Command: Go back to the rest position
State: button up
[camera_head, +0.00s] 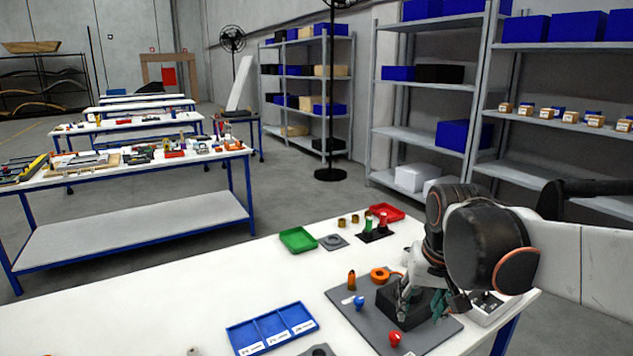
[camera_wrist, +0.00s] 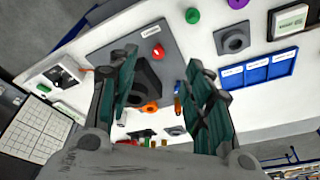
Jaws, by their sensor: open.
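My gripper (camera_head: 422,302) hangs over the grey mat (camera_head: 437,340) at the right end of the white table (camera_head: 150,310). In the wrist view my gripper (camera_wrist: 162,88) has its two green-padded fingers spread wide, with nothing held between them. A black block (camera_head: 385,304) stands on the mat beneath and beside the fingers, partly hidden by them.
A blue three-part tray (camera_head: 271,328) lies left of the mat. Shelves (camera_head: 425,85) rise behind. The table's left part looks clear.

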jog(key=s+f+n+t, duration=0.1)
jog(key=s+t, duration=0.3)
jog(key=s, duration=1)
jog(key=shift+f+n, duration=0.3)
jog(key=shift+n, duration=0.1)
dwell(1.1)
